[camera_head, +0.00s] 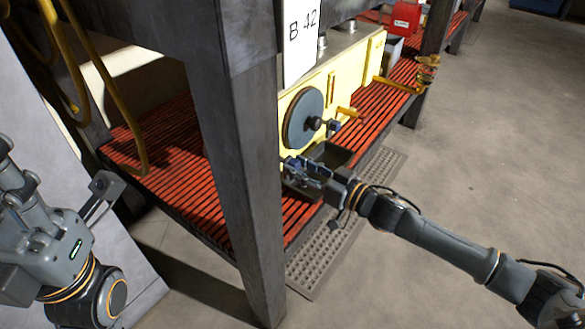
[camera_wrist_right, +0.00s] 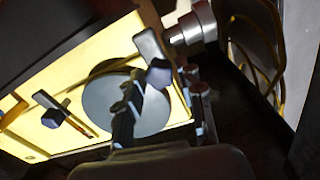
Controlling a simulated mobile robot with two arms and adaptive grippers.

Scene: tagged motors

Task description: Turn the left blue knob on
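The yellow machine (camera_head: 352,85) carries a large blue-grey disc (camera_head: 303,118) with a dark hub. A small blue knob (camera_head: 334,126) sits right of the disc in the head view. In the right wrist view, one blue knob (camera_wrist_right: 158,75) with a grey lever lies just beyond the fingertips, and another knob (camera_wrist_right: 52,118) is farther left.
A dark grey post (camera_head: 238,170) stands left of the machine, close to my right gripper. The machine stands on a red slatted shelf (camera_head: 180,190). Yellow hoses (camera_head: 120,110) hang at the left. Floor is clear at right.

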